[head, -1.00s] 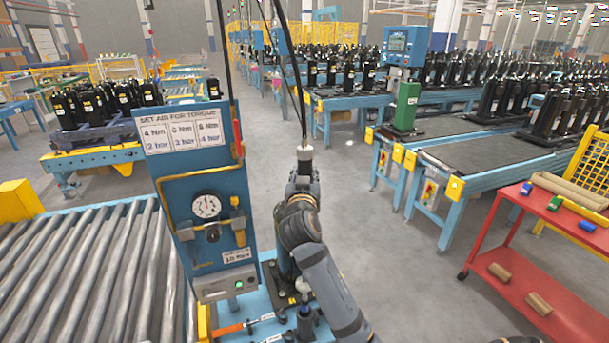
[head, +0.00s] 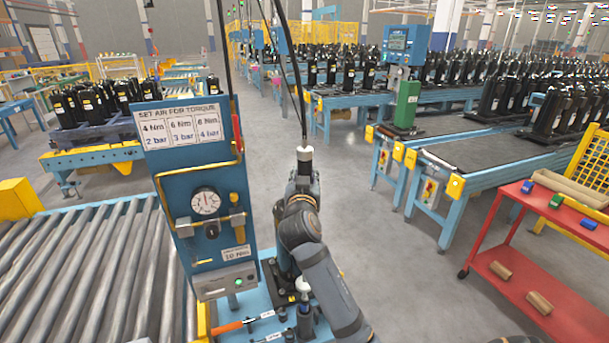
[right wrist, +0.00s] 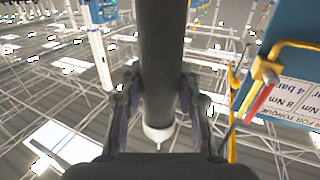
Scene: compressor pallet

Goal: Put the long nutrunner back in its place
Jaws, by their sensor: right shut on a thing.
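My right gripper (head: 304,185) is shut on the long nutrunner, beside the blue torque panel. In the right wrist view the long nutrunner (right wrist: 162,55) is a thick dark cylinder between the two fingers (right wrist: 162,105), with a pale tip showing. In the head view its light-coloured top end (head: 304,153) shows above the gripper, with a black hose rising from it. My wrist and forearm hide most of its body, and I cannot tell whether its lower end touches anything. My left gripper is not in view.
The blue panel (head: 208,185) with a gauge (head: 206,201) stands close on the left. Below, the blue base (head: 262,326) carries an orange-handled tool (head: 229,328) and a white-topped part (head: 303,285).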

